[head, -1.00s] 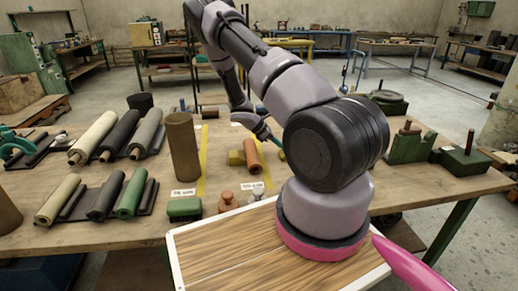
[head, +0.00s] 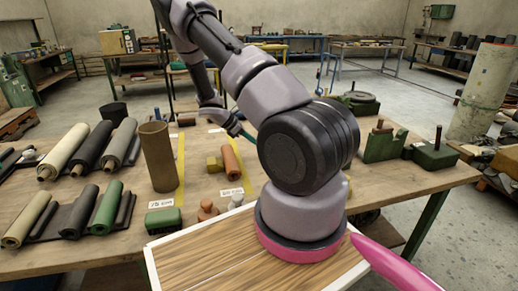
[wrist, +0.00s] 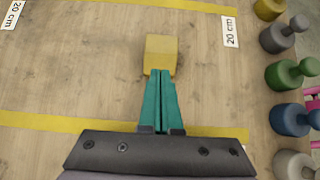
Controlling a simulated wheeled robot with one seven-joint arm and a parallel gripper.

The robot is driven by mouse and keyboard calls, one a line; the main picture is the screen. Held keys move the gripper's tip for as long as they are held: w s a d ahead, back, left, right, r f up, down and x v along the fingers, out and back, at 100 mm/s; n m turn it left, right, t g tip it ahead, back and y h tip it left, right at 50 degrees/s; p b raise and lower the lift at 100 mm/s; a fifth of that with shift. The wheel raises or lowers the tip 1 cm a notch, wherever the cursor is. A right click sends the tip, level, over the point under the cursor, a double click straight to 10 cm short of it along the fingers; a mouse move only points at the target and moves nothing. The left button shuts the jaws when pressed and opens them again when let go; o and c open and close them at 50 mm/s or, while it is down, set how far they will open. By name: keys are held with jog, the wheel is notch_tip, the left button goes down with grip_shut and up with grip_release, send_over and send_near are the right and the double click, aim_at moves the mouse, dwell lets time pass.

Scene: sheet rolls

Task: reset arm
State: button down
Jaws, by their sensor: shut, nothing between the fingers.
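My gripper (wrist: 161,72) has teal fingers pressed together with nothing between them. In the wrist view its tips overlap the lower edge of a yellow block (wrist: 160,52) on the wooden table; I cannot tell whether they touch it. In the head view my gripper (head: 247,133) hangs above the table, partly hidden behind my arm. The yellow block (head: 214,164) stands there beside an orange cylinder (head: 231,161), left of and below the gripper in the picture.
Yellow tape lines (wrist: 60,123) and "20 cm" labels (wrist: 230,31) mark the table. Several knobbed pieces (wrist: 290,75) line the wrist view's right side. Sheet rolls (head: 64,150) lie at the left, with a tall brown cylinder (head: 158,157) nearby. Green blocks (head: 432,155) stand at the right.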

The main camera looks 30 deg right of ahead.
jog(key=s+a+r+m+t+y, duration=0.1)
jog(key=s+a+r+m+y, duration=0.2)
jog(key=r, duration=0.6)
jog(key=s+a+r+m+t+y, duration=0.15)
jog(key=a+r+m, duration=0.35)
jog(key=r, duration=0.5)
jog(key=s+a+r+m+t+y, duration=0.1)
jog(key=s+a+r+m+y, duration=0.15)
jog(key=a+r, duration=0.45)
jog(key=s+a+r+m+t+y, duration=0.1)
jog(key=s+a+r+m+t, duration=0.2)
jog(key=s+r, duration=0.5)
jog(key=s+a+r+m+t+y, duration=0.2)
jog(key=s+a+r+m+t, duration=0.1)
jog(key=s+r, duration=0.4)
jog(key=s+a+m, duration=0.1)
jog(key=s+m, duration=0.1)
jog(key=s, duration=0.1)
jog(key=shift+r+y, duration=0.3)
jog(key=shift+r, duration=0.1)
